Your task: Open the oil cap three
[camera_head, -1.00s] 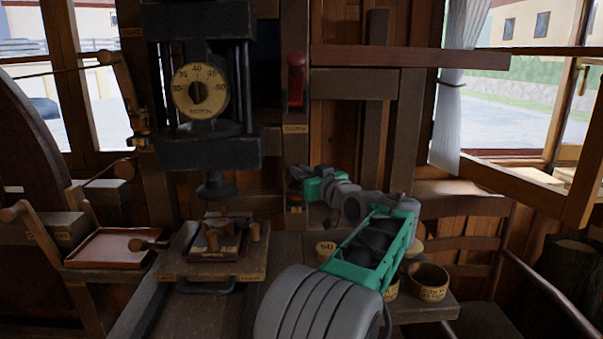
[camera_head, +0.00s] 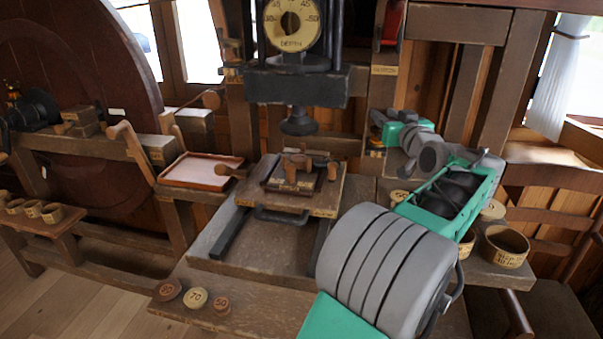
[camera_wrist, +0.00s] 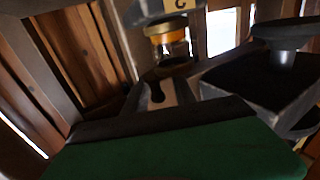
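A small oil cup with an amber glass band (camera_wrist: 168,38) and a grey top shows at the upper middle of the wrist view. A yellow tag (camera_wrist: 180,4) with a partly cut-off mark is just above it; I cannot read it surely as a three. In the head view a small amber spot (camera_head: 376,143) shows by the post, just below my gripper (camera_head: 380,122). My arm reaches from the lower right to there. The green hand fills the bottom of the wrist view. The fingers are too dark and small to tell whether they are open or shut, or touching the cup.
A press with a depth dial (camera_head: 291,24) stands left of my arm, above a board with wooden pegs (camera_head: 305,178). A red tray (camera_head: 200,171) lies further left. Numbered discs (camera_head: 195,297) lie at the bench front. A wooden bowl (camera_head: 503,245) sits right of my arm.

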